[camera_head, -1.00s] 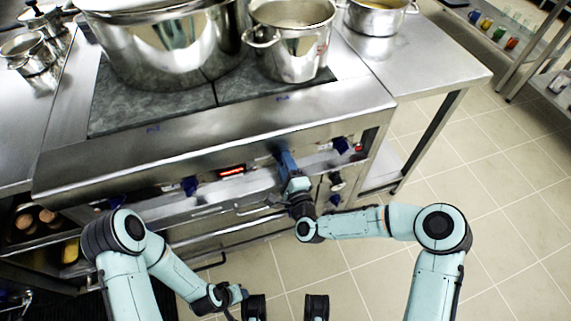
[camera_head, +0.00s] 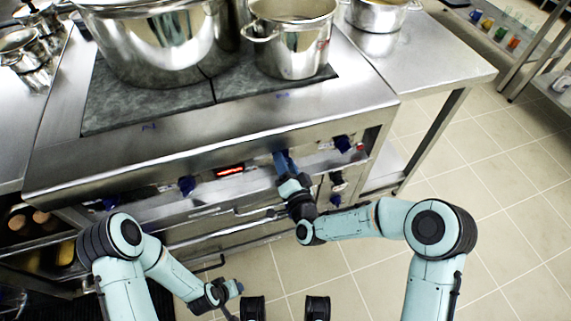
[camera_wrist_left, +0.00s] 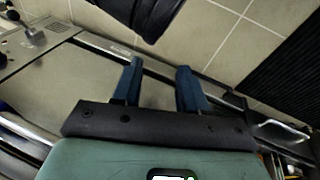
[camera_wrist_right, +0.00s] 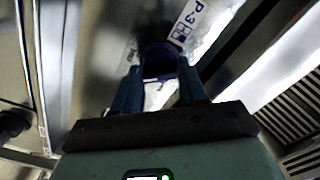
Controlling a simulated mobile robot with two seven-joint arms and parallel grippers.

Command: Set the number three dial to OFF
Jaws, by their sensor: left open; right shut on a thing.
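The number three dial (camera_wrist_right: 158,62) is a dark blue knob on the stove's steel front panel. A label reading P-3 (camera_wrist_right: 189,18) is beside it in the right wrist view. My right gripper (camera_wrist_right: 158,84) is shut on this dial, one blue finger on each side. In the head view my right gripper (camera_head: 284,162) covers the dial, so its pointer and setting cannot be read. My left gripper (camera_wrist_left: 160,80) is open and empty, low in front of the stove, away from the dials.
Other blue knobs sit along the panel, one on the right (camera_head: 343,144) and one left of the red display (camera_head: 229,171). A large stockpot (camera_head: 160,45) and a smaller pot (camera_head: 293,45) stand on the cooktop. Floor (camera_head: 490,200) is clear at right.

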